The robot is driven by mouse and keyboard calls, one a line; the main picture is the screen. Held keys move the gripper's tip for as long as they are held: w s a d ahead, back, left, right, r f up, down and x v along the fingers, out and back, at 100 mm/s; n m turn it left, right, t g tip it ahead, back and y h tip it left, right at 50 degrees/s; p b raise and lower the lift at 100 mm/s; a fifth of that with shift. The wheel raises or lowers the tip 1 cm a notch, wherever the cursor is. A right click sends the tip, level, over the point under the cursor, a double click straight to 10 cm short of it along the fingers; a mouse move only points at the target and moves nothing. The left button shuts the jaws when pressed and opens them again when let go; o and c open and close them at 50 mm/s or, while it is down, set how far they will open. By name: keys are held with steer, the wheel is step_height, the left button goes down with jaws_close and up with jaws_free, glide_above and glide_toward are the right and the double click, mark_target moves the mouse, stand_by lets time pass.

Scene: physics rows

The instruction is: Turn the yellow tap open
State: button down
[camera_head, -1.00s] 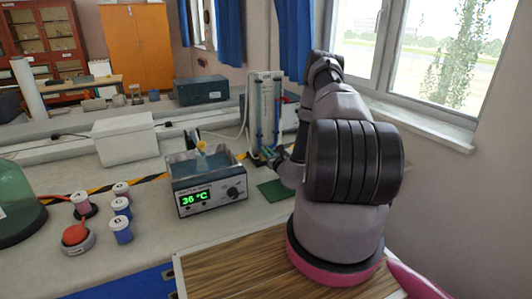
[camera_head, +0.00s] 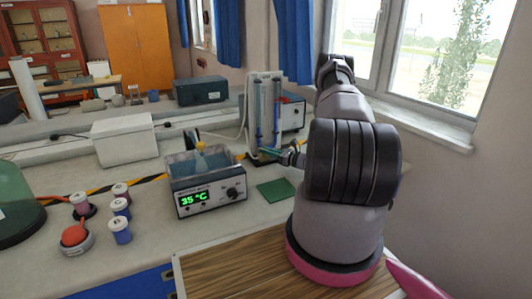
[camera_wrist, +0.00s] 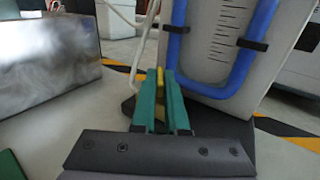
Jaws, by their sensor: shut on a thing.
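The yellow tap (camera_wrist: 160,82) shows as a narrow yellow strip between the green fingers of my gripper (camera_wrist: 165,100) in the wrist view. The fingers are shut on it and hide most of it. It is low beside a pale graduated panel (camera_wrist: 212,45) with a blue U-shaped tube (camera_wrist: 236,82). In the head view my gripper (camera_head: 270,152) reaches the foot of this panel (camera_head: 264,100) from the right. The tap cannot be made out there. How far the tap is turned cannot be told.
A water bath (camera_head: 208,196) reading 35 °C stands left of the panel. A green mat (camera_head: 276,189) lies in front. Several small pots, including a blue one (camera_head: 120,231), a red button (camera_head: 75,236) and a green dome (camera_head: 15,205) are at the left. A window wall is at the right.

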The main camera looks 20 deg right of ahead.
steer(key=n+g+y, duration=0.4)
steer(key=g+y, duration=0.1)
steer(key=shift+w+d+f+n, duration=0.1)
steer(key=shift+w+d+n, duration=0.1)
steer(key=shift+d+n, duration=0.15)
steer(key=shift+w+n+g+y, duration=0.1)
steer(key=shift+n+g+y, duration=0.55)
steer(key=shift+n+g, duration=0.55)
steer(key=shift+w+n+g+y, duration=0.1)
steer(key=shift+n+g+y, duration=0.6)
steer(key=shift+g, duration=0.9)
steer(key=shift+n+g, duration=0.25)
steer(key=shift+g, duration=0.05)
steer(key=c, duration=0.9)
jaws_free()
steer(key=shift+c, duration=0.2)
